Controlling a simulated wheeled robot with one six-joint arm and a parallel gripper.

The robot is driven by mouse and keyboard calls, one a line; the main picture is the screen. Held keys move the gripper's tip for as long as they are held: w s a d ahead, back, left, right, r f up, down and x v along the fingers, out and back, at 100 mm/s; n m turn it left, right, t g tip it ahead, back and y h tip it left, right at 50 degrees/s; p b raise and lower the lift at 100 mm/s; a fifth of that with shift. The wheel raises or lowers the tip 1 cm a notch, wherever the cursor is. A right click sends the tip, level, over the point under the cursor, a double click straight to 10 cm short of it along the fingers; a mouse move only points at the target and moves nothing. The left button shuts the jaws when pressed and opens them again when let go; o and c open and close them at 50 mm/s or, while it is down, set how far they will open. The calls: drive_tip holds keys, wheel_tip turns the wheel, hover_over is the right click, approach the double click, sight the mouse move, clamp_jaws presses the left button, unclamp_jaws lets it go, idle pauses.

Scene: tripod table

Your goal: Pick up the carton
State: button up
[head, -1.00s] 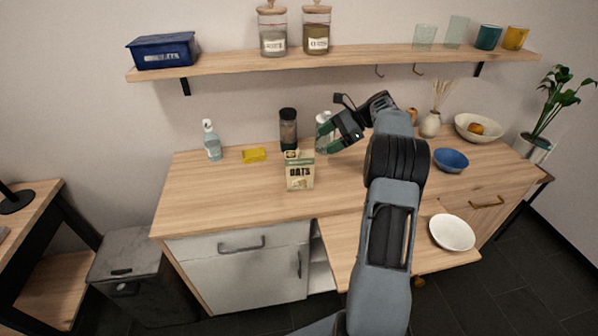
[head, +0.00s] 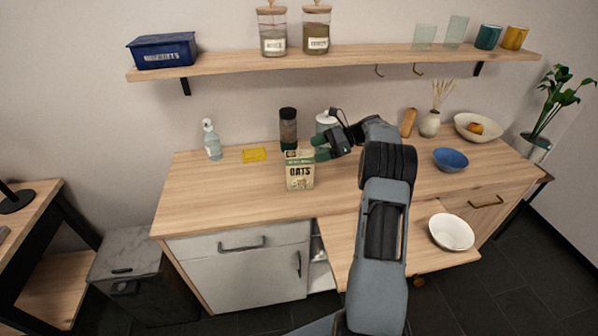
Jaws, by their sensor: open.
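The carton (head: 300,176) is a cream and green box marked OATS. It stands upright on the wooden counter (head: 220,198), left of my arm. My gripper (head: 318,147) is open at the carton's upper right, with its green fingertips close to the carton's top. I cannot tell whether a finger touches the carton. The gripper's far side is partly hidden.
A dark bottle (head: 288,127) stands just behind the carton, and a white canister (head: 326,121) stands behind my gripper. A yellow sponge (head: 254,155) and a spray bottle (head: 212,141) are to the left. The counter's front left is clear. A shelf (head: 350,60) runs above.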

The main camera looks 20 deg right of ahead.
sight(304, 154)
drive_tip(key=shift+p+x, duration=0.4)
drive_tip(key=shift+x, duration=2.2)
drive_tip(key=shift+c, duration=0.3)
drive_tip(key=c, duration=1.3)
clamp_jaws()
drive_tip(key=shift+r, duration=0.15)
